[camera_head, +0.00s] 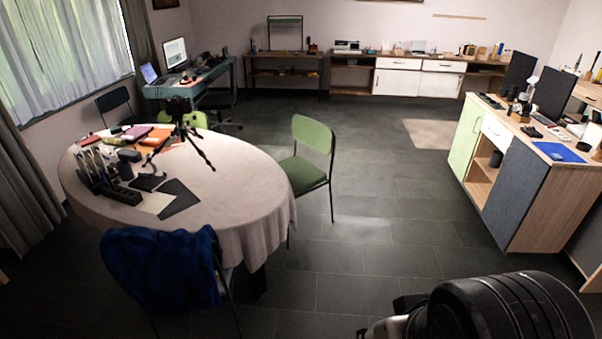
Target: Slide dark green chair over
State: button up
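A chair with a light green backrest (312,134) and a darker green seat (304,176) stands upright at the right side of the round table (245,205). Its seat is close to the tablecloth, and its thin dark legs stand on the floor. Another chair (113,100), with a dark green or teal backrest, stands behind the table at the left; the table hides its lower part. My black arm (510,310) shows at the bottom right, apart from the chairs. My gripper's fingertips are not in view.
A chair draped with a blue jacket (160,268) stands at the table's front. A light green chair (194,119) is behind the tripod (185,130). A wooden counter (530,190) stands right. Tiled floor (390,230) is clear between the green-seated chair and counter.

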aim_at(302, 176)
jog(key=i+z, duration=0.2)
jog(key=i, duration=0.3)
jog(key=i+j+z, duration=0.2)
jog(key=i, duration=0.25)
jog(key=i+j+z, duration=0.2)
jog(key=i, duration=0.25)
jog(key=i+j+z, duration=0.1)
jog(key=i+z, duration=0.25)
jog(key=i, duration=1.75)
jog(key=i+l+u, duration=0.15)
jog(key=i, duration=0.4)
jog(key=i+l+u, duration=0.2)
jog(key=i, duration=0.3)
jog(key=i+l+u, duration=0.15)
jog(key=i, duration=0.4)
jog(key=i+u, duration=0.2)
jog(key=u, duration=0.2)
jog(key=i+u, duration=0.2)
jog(key=u, duration=0.25)
jog(key=i+u, duration=0.15)
jog(key=u, duration=0.25)
jog(key=i+l+u, duration=0.15)
jog(key=u, duration=0.3)
jog(key=i+l+u, duration=0.15)
jog(key=u, duration=0.25)
jog(key=i+l+u, duration=0.1)
jog(key=l+u, duration=0.3)
jog(key=j, duration=0.1)
